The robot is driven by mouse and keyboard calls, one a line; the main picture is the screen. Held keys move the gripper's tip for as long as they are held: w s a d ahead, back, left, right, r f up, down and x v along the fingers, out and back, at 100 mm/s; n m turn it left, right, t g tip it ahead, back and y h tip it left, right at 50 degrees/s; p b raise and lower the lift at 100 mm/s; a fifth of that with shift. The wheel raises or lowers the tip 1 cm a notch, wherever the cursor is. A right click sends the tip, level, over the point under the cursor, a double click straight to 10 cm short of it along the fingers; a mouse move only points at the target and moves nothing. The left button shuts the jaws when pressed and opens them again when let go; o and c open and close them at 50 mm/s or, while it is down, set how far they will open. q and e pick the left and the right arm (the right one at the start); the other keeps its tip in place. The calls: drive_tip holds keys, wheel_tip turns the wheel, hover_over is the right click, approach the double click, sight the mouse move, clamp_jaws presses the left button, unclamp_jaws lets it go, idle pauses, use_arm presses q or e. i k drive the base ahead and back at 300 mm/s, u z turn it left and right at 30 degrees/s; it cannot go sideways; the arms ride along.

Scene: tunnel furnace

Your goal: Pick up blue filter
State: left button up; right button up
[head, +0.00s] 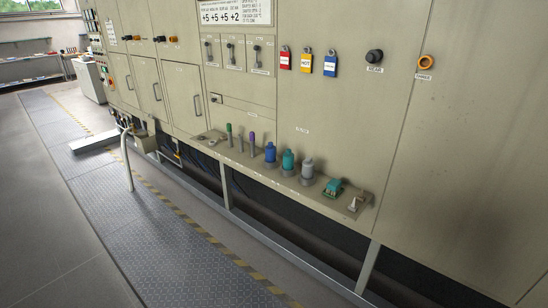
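The blue filter (270,153) is a small upright blue cylinder with a narrower top. It stands on a narrow ledge along the lower front of the beige furnace cabinet. A teal cylinder (288,161) of similar shape stands just to its right, then a grey one (307,169). Neither of my grippers shows in the head view.
Thin upright pieces with green (229,130) and purple (252,138) tops stand left of the filter. A teal block (332,188) and a small fixture (355,202) are to the right. A bent white pipe (127,165) stands at left. The floor walkway (160,235) is clear.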

sight(271, 150)
drive_tip(key=z, duration=0.45)
drive_tip(key=i, duration=1.15)
drive_tip(key=z, duration=0.1)
